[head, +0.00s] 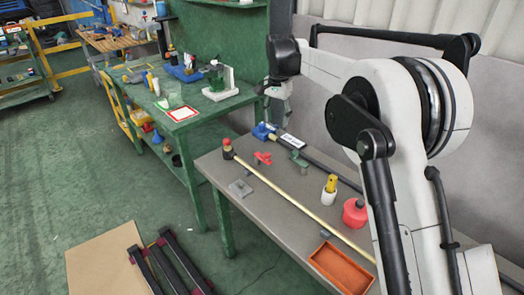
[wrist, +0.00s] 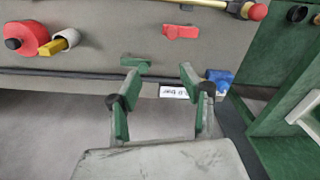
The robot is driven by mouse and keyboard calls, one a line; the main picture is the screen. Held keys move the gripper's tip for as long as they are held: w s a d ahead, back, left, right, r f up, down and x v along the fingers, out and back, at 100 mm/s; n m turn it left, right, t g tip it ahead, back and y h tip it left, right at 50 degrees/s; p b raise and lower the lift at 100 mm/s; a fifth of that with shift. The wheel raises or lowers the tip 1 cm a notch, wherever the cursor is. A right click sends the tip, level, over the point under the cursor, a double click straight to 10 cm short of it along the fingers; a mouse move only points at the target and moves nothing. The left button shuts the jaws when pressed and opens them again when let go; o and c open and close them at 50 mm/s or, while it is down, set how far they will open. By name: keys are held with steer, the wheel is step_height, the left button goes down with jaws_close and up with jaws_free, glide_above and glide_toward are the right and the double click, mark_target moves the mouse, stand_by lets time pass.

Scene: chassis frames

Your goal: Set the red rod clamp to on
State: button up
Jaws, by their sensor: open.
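The red rod clamp (head: 262,158) is a small red piece on the grey bench top; whether it is on or off cannot be told. In the wrist view the red rod clamp (wrist: 181,32) lies beyond my fingertips, apart from them. My gripper (wrist: 160,78) is open, with green-faced fingers and nothing between them. In the head view my gripper (head: 279,97) hangs above the bench's back edge, behind the red clamp. A green clamp (head: 299,158) and a blue clamp (head: 263,131) stand near the dark rod (head: 322,168) along that edge.
A long pale rod (head: 292,200) with a red end crosses the bench. A yellow-topped white cup (head: 329,191), a red round container (head: 355,213) and an orange tray (head: 342,266) are to the right. A white label (wrist: 174,92) lies by the edge. A green table (head: 182,127) stands left.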

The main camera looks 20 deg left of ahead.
mark_target(267, 154)
steer(key=a+f, duration=0.1)
steer(key=f, duration=0.4)
steer(key=a+f, duration=0.1)
steer(key=f, duration=0.4)
steer(key=a+f, duration=0.1)
steer(key=f, duration=0.5)
steer(key=shift+s+a+p, duration=0.15)
steer(key=shift+s+p, duration=0.05)
steer(key=shift+p, duration=0.15)
jaws_close()
